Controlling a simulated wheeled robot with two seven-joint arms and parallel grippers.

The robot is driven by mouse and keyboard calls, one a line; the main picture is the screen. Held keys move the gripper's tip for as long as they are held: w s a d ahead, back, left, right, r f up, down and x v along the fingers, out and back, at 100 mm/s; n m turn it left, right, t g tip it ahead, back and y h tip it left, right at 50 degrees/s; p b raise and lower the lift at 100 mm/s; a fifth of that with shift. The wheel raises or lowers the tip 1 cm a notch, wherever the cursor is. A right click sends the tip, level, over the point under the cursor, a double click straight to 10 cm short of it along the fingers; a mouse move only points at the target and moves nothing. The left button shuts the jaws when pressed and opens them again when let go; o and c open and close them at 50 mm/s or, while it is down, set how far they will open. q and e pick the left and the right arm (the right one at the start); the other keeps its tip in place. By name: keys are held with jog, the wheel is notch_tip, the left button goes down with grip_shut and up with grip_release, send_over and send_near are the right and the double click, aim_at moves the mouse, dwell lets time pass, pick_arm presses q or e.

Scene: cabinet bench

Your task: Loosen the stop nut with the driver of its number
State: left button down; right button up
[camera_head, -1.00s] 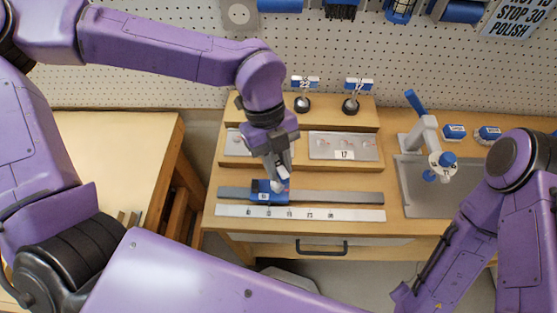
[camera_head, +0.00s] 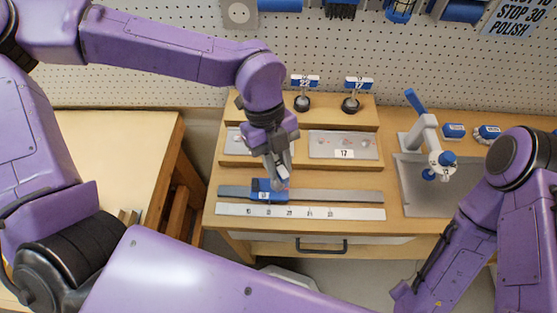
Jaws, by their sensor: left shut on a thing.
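The blue stop block (camera_head: 262,185) sits on a grey rail (camera_head: 335,196) and carries a small white label too small to read. My left gripper (camera_head: 282,180) points down at the block's right side and is shut on a small pale thing, mostly hidden by the fingers. I cannot tell whether this is a driver or the stop nut. Two drivers stand in the wooden rack behind, tagged 22 (camera_head: 304,84) and 17 (camera_head: 357,85). My right arm shows at the lower right; its gripper is out of the picture.
A white numbered scale (camera_head: 350,213) lies in front of the rail. A metal plate marked 17 (camera_head: 325,145) is on the rack's front step. A blue-handled clamp (camera_head: 424,130) stands over a grey plate at the right. A drawer handle (camera_head: 321,247) is below the bench edge.

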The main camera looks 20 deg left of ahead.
pick_arm(q)
jog(key=shift+f+b, duration=0.65)
jog(key=shift+f, duration=0.45)
dwell(0.5)
jog(key=shift+n+t+h+b, duration=0.35)
jog(key=shift+n+b, duration=0.55)
jog(key=shift+n, duration=0.5)
jog(key=shift+n+t+b, duration=0.55)
jog(key=shift+n+b, duration=0.5)
jog(key=shift+n, duration=0.15)
